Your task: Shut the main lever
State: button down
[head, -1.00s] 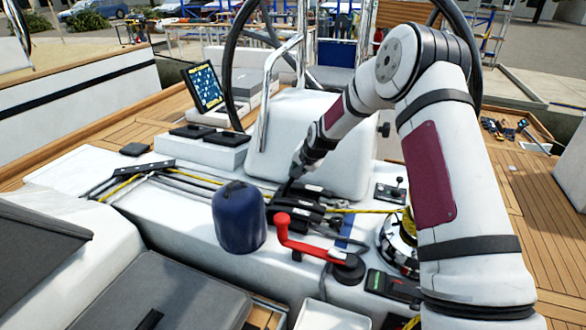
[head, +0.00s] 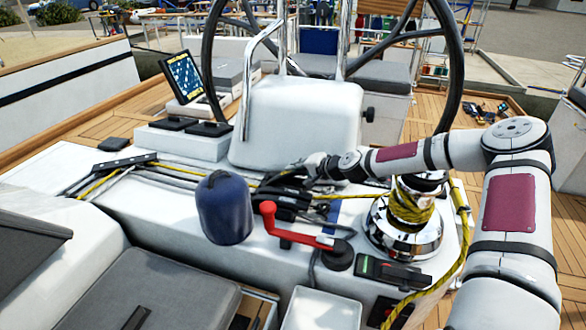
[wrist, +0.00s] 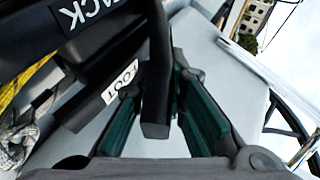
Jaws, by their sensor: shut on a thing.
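A bank of black rope clutches with levers (head: 287,200) sits on the white console, behind the red crank handle. My gripper (wrist: 158,108) has its green-padded fingers either side of a black lever (wrist: 157,70) and is shut on it; the lever stands up between the pads. I cannot read a label on this lever. In the head view my gripper (head: 303,172) is at the clutch bank's far side, small and partly blended with the black parts.
A red crank handle (head: 292,231) and a blue covered winch (head: 224,208) stand in front of the clutches. A chrome winch with yellow rope (head: 405,222) stands to the right, under my forearm. The white pedestal (head: 300,125) and steering wheel rise behind.

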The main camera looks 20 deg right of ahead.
jog(key=shift+s+d+f, duration=0.15)
jog(key=shift+s+f, duration=0.05)
jog(key=shift+f, duration=0.2)
jog(key=c, duration=1.6)
grip_release()
jog(key=shift+r, duration=0.1)
jog(key=shift+s+d+r, duration=0.15)
jog(key=shift+s+d, duration=0.05)
jog(key=shift+s, duration=0.05)
jog(key=v, duration=1.1)
jog(key=shift+s, duration=0.2)
jog(key=shift+f, duration=0.25)
